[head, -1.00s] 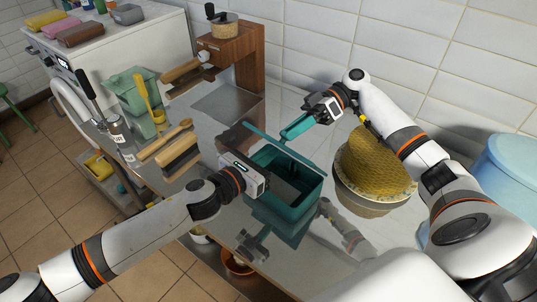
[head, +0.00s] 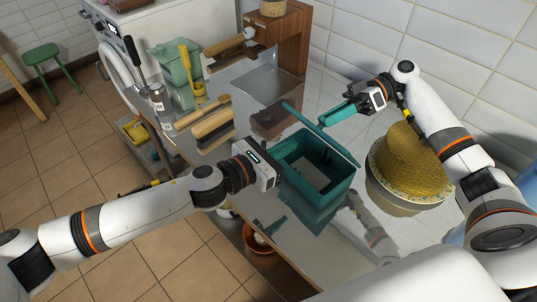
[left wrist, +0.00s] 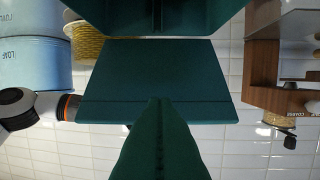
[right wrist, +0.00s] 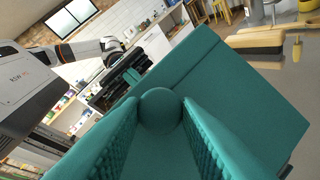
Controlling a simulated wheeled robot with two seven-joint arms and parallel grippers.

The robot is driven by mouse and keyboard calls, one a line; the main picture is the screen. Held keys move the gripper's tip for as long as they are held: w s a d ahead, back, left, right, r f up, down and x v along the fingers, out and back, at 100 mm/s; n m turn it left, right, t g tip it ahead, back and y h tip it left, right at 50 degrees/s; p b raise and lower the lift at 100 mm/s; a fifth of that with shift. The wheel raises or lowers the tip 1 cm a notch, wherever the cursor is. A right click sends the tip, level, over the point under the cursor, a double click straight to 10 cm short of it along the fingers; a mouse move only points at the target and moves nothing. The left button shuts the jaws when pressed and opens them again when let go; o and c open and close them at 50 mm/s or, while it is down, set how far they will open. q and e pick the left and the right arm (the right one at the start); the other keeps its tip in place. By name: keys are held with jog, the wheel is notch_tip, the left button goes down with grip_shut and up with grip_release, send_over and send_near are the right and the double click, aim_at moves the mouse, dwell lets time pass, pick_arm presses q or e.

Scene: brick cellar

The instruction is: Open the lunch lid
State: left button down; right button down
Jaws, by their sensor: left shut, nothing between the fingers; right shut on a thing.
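The teal lunch box (head: 345,193) stands on the metal counter with its top open, and its inside shows. Its lid (head: 320,133) is raised at the box's far side and seen nearly edge-on; its flat face shows in the left wrist view (left wrist: 120,72) and right wrist view (right wrist: 235,85). My right gripper (head: 326,121) is shut on the lid's round knob (right wrist: 160,108), behind the lid. My left gripper (head: 281,174) is shut and empty at the box's left side; its fingertips are hard to tell from the box in the head view.
Brushes (head: 213,122), a grey jar (head: 161,103) and a wooden grinder (head: 282,40) stand to the left and behind. The tiled wall closes off the back.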

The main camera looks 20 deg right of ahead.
pick_arm(q)
jog(key=f+v, duration=0.1)
jog(key=v, duration=0.5)
jog(key=shift+r, duration=0.45)
